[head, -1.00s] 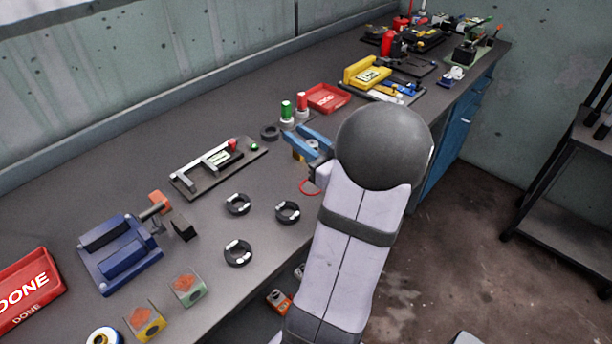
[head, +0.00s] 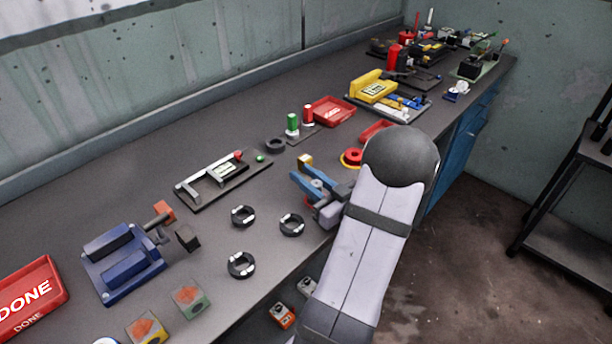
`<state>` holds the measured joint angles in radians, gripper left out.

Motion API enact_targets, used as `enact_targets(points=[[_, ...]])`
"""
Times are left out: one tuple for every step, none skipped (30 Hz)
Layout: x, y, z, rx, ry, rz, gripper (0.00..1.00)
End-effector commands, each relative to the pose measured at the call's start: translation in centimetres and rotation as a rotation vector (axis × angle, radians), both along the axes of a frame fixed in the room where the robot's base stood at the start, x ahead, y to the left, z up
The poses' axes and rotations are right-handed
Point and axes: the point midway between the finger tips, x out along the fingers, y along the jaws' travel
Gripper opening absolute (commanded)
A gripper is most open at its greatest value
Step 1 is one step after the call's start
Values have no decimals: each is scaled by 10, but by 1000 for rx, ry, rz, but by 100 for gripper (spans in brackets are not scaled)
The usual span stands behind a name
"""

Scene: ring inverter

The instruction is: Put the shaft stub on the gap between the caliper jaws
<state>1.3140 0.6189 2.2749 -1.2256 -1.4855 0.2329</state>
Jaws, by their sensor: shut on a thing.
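The caliper (head: 213,172) lies on a dark base plate (head: 240,182) left of centre on the bench. Its jaws are at the left part of that plate, with a gap (head: 196,184) between them. My gripper (head: 306,178), with blue fingers, is to the right of the caliper over the bench. It is shut on a small grey round piece, which looks like the shaft stub (head: 316,183). The fingers and arm hide part of it. The gripper is apart from the caliper.
Several black rings (head: 243,216) lie in front of the caliper. A blue vise (head: 122,262) stands at left. A yellow block (head: 305,160) and a red-yellow round piece (head: 352,158) are close behind the gripper. Green and red posts (head: 292,125) stand farther back.

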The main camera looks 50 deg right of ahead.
Motion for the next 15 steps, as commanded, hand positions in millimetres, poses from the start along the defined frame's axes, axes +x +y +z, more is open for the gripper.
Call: enact_targets(points=[[0,0,0,-1,-2,0,0],[0,0,0,-1,-2,0,0],[0,0,0,-1,-2,0,0],[0,0,0,-1,-2,0,0],[0,0,0,-1,-2,0,0],[0,0,0,-1,-2,0,0],[0,0,0,-1,-2,0,0],[0,0,0,-1,-2,0,0],[0,0,-1,-1,-2,0,0],[0,0,-2,-1,-2,0,0],[0,0,-3,-1,-2,0,0],[0,0,-4,-1,-2,0,0],[0,0,-5,-1,-2,0,0],[0,0,-5,0,0,0,28],[0,0,-5,0,0,0,37]])
